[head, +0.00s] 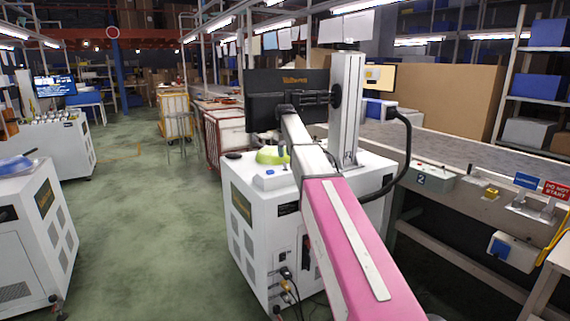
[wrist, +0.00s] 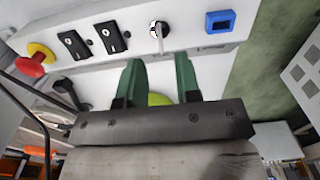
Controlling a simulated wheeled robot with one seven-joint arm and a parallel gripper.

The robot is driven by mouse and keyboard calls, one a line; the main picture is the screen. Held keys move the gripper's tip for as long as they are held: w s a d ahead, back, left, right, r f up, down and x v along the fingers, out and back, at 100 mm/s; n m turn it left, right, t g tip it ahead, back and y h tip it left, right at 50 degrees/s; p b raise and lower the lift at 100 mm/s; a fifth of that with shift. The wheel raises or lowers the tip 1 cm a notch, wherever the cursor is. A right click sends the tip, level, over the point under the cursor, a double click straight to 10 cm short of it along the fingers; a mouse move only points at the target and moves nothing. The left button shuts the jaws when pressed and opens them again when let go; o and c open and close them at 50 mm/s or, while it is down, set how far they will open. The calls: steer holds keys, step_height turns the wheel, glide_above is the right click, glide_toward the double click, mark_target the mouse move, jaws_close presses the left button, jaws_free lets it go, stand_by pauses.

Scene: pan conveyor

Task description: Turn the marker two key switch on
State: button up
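A key switch with a silver key (wrist: 160,32) sits on a white control panel (wrist: 190,44) at the top of the wrist view. My gripper (wrist: 159,61) has two green fingers, spread apart with nothing between their tips. The key lies just beyond the tips, roughly in line with the gap, and does not appear touched. In the head view my arm reaches over a white machine cabinet (head: 252,228); my gripper is not clearly visible there. The key is too small to make out in that view. No marker number is legible on this cabinet.
The panel also carries a red stop button (wrist: 36,60), two black switches (wrist: 92,42) and a blue-framed part (wrist: 220,21). A yellow-green dome (head: 272,156) sits close by on the cabinet. A monitor (head: 272,98) and grey column (head: 346,105) stand behind. A conveyor (head: 450,150) runs right.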

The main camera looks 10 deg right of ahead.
mark_target(285, 166)
steer(key=shift+f, duration=2.5)
jaws_close()
